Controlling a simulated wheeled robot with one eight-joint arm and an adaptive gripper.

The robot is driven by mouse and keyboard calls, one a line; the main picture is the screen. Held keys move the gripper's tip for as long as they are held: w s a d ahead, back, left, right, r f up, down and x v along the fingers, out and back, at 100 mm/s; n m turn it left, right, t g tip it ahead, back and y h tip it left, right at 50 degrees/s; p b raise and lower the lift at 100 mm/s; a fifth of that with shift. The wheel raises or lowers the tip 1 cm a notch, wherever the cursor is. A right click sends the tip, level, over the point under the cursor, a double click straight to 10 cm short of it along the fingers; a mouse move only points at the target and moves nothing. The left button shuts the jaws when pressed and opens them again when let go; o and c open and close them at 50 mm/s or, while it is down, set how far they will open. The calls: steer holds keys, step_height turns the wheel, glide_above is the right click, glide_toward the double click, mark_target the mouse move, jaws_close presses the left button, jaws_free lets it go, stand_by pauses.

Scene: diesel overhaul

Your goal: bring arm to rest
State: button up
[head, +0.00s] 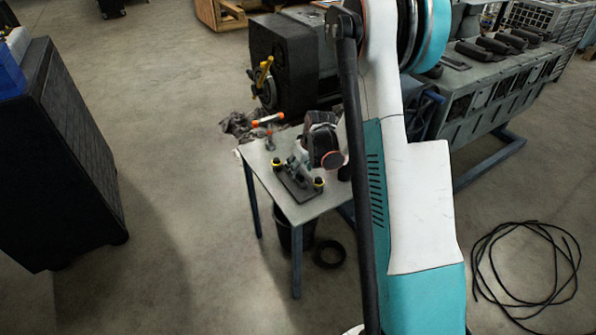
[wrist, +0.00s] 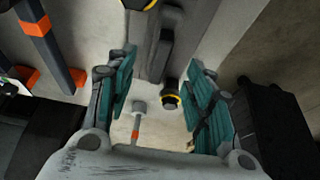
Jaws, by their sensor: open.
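My gripper (wrist: 160,92) is open in the wrist view, with its teal finger pads spread apart and nothing held between them. In the head view my gripper (head: 297,167) hangs over the small work table (head: 322,201), close to a dark fixture (head: 297,188) with yellow-and-black knobs. I cannot tell whether it touches the fixture. My white and teal arm fills the middle of the head view and hides part of the table. In the wrist view a yellow-ringed dark knob (wrist: 170,95) and a tool with an orange band (wrist: 136,122) show beyond the fingers.
An orange-handled tool (head: 268,119) and a crumpled rag (head: 238,124) lie near the table's back edge. A dark machine block (head: 285,55) and an engine (head: 480,95) stand behind. A black cabinet (head: 65,150) is at left. A coiled cable (head: 525,265) lies on the floor at right.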

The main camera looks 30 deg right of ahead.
steer(key=v, duration=0.6)
steer(key=shift+r, duration=0.4)
steer(key=shift+s, duration=0.15)
